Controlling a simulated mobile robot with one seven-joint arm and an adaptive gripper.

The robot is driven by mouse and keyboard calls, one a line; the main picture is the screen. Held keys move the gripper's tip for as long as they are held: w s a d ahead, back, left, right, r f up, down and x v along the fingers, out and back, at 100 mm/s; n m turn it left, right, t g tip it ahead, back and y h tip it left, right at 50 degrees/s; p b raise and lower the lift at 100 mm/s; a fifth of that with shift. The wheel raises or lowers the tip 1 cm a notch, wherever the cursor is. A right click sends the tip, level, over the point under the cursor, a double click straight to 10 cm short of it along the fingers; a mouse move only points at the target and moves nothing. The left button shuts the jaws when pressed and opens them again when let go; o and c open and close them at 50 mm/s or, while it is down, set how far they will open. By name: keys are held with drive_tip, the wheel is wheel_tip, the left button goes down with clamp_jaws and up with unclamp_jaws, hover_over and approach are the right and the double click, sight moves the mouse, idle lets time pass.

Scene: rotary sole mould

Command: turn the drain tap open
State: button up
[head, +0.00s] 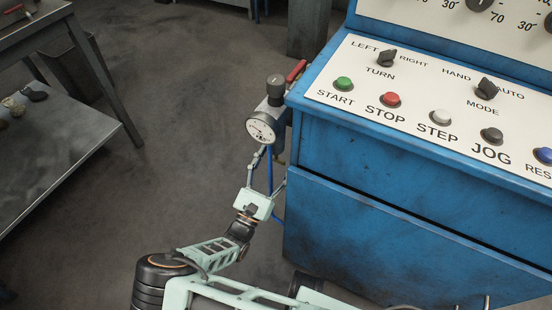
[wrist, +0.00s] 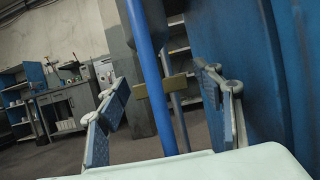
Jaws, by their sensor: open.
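My gripper (head: 268,172) is open below the round pressure gauge (head: 261,128) at the left side of the blue cabinet. In the wrist view my gripper (wrist: 163,82) has its two fingers wide apart. A small brass-coloured bar (wrist: 161,86), which looks like the drain tap's handle, lies crosswise between and beyond the fingertips, with no contact visible. A blue hose (wrist: 150,65) runs down in front of the bar and hides part of it. In the head view the tap cannot be made out behind the gauge and gripper.
The blue cabinet (head: 370,215) stands close on the right, with buttons and knobs on its panel. A red lever (head: 297,70) is above the gauge. A metal table (head: 60,145) is at the left; the floor between is clear.

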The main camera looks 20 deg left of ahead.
drive_tip(key=v, duration=1.2)
drive_tip(key=shift+s, duration=0.15)
